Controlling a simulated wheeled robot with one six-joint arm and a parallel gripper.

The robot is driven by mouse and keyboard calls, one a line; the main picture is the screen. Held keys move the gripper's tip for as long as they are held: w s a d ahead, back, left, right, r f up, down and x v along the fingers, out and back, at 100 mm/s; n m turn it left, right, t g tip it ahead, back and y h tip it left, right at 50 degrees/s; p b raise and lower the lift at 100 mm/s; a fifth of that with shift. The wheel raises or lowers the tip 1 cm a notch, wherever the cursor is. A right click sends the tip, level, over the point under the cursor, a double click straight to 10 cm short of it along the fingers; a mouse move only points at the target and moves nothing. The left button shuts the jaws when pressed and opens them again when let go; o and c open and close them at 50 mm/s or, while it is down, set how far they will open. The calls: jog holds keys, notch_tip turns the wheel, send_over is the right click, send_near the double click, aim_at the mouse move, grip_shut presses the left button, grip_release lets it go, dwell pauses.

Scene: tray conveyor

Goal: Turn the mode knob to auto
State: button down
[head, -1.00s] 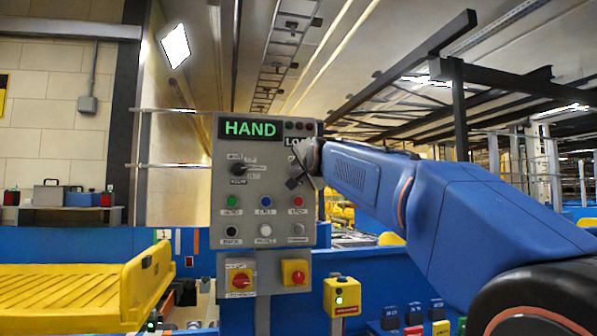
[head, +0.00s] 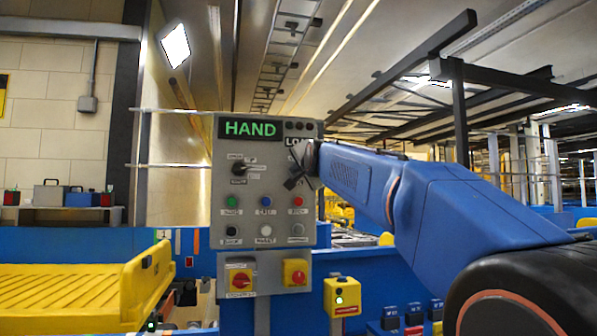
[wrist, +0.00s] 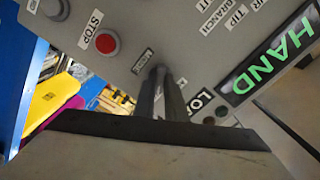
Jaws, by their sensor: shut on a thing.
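The grey control panel (head: 274,239) stands upright in the head view; its display (head: 250,128) reads HAND in green. A black selector knob (head: 238,169) with small labels around it sits at the panel's upper left. My gripper (head: 292,180) is at the panel's upper right, below a label starting "LO". In the wrist view my gripper (wrist: 163,74) reaches the panel face, its two fingers close together, shut on the right-hand knob, which they mostly hide.
Several push buttons sit just below, including a red one (head: 298,201) marked STOP in the wrist view (wrist: 106,43). A yellow conveyor tray (head: 70,291) is at left, a yellow button box (head: 342,297) at right.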

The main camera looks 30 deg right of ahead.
jog(key=shift+n, duration=0.3)
jog(key=n, duration=0.5)
jog(key=shift+n, duration=0.3)
jog(key=n, duration=0.5)
jog(key=shift+f+n, duration=0.1)
jog(key=shift+n, duration=0.3)
jog(key=c, duration=1.8)
grip_release()
jog(key=shift+s, duration=0.15)
